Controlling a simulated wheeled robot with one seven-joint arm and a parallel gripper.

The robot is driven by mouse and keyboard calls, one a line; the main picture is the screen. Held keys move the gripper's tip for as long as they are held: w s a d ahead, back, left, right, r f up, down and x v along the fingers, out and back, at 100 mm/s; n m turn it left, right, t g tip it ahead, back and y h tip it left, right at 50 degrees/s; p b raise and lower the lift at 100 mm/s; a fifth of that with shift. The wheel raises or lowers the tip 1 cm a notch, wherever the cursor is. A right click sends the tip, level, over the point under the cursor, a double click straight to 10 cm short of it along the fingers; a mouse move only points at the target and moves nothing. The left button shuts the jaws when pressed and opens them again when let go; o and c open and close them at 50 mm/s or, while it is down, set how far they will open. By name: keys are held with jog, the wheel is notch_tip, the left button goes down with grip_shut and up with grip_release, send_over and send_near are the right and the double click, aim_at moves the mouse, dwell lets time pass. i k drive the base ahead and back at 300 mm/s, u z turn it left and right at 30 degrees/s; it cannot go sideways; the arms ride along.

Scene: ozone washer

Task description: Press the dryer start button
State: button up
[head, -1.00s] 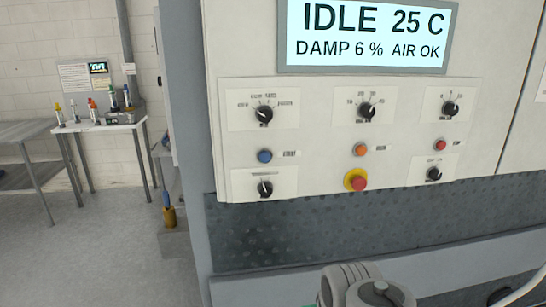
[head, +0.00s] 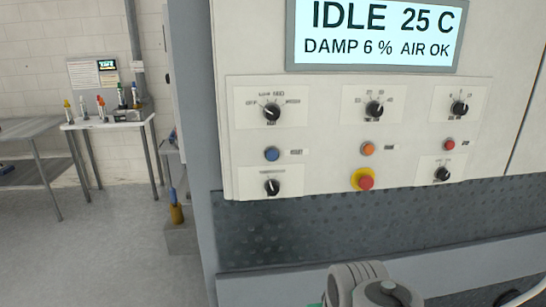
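The dryer's control panel (head: 320,175) fills the upper right of the head view. Its display (head: 376,32) reads IDLE 25 C, DAMP 6 %, AIR OK. A blue button (head: 271,154) sits at the left of the middle row, with a small label beside it that is too blurred to read surely. An orange button (head: 368,149) is in the middle and a red button (head: 449,144) at the right. A red mushroom button on a yellow ring (head: 365,182) is below the orange one. Part of my arm shows at the bottom edge; my gripper is not in view.
Several black knobs, such as the upper left one (head: 272,112), surround the buttons. A dark textured strip (head: 290,235) runs below the panel.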

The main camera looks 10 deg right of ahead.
aim_at(272, 155)
jog(key=u, duration=3.55)
jog(key=k, duration=0.35)
jog(key=z, duration=0.8)
